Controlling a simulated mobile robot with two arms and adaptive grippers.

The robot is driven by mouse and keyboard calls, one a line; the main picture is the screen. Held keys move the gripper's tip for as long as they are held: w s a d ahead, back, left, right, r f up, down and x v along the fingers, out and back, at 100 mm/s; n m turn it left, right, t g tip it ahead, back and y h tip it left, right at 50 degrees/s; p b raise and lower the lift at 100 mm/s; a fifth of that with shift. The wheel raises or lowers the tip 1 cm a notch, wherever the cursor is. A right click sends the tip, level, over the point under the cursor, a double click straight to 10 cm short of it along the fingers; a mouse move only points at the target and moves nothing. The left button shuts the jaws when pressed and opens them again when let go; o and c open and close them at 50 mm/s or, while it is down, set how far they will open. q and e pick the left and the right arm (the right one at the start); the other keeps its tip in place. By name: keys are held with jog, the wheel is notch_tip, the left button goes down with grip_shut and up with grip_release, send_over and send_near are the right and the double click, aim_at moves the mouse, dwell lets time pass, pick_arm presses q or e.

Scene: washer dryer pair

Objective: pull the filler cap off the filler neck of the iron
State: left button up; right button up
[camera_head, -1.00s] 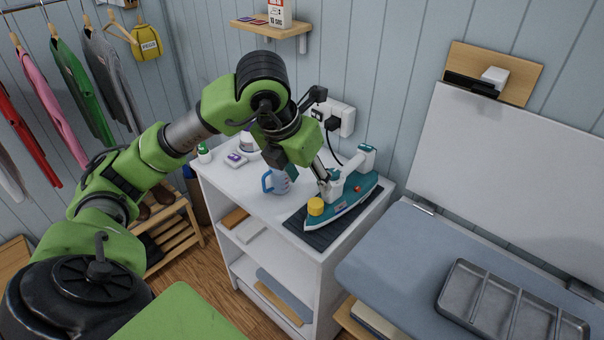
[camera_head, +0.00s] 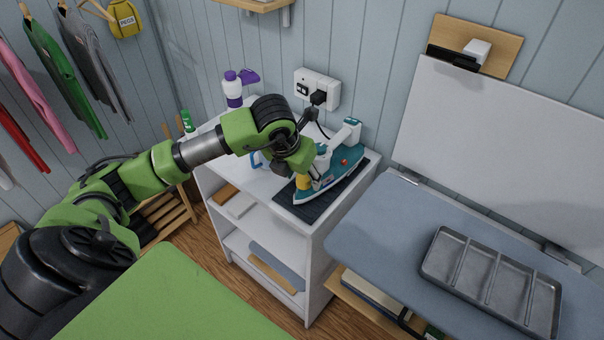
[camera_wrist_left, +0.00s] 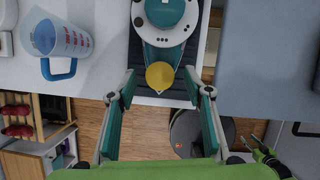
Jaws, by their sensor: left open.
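The teal and white iron (camera_head: 330,172) lies on a dark ribbed mat (camera_head: 296,210) on top of the white shelf unit. Its yellow filler cap (camera_head: 303,182) sits at the front end of the iron and shows in the wrist view (camera_wrist_left: 160,75). My left gripper (camera_wrist_left: 162,86) is open, its two fingers on either side of the cap with gaps to both. In the head view my left gripper (camera_head: 304,172) is right at the cap and partly hides it. The filler neck under the cap is hidden.
A measuring jug (camera_wrist_left: 62,42) stands left of the iron, mostly behind my arm in the head view. A wall socket (camera_head: 317,90) with a plug is behind. A grey divided tray (camera_head: 490,280) lies on the blue-grey surface (camera_head: 380,230) at right.

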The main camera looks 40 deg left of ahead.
aim_at(302, 179)
pick_arm(q)
jog(key=shift+w+f, duration=0.1)
jog(key=shift+f, duration=0.1)
grip_shut()
jog(key=shift+r+p, duration=2.45)
jog(key=shift+r, duration=1.9)
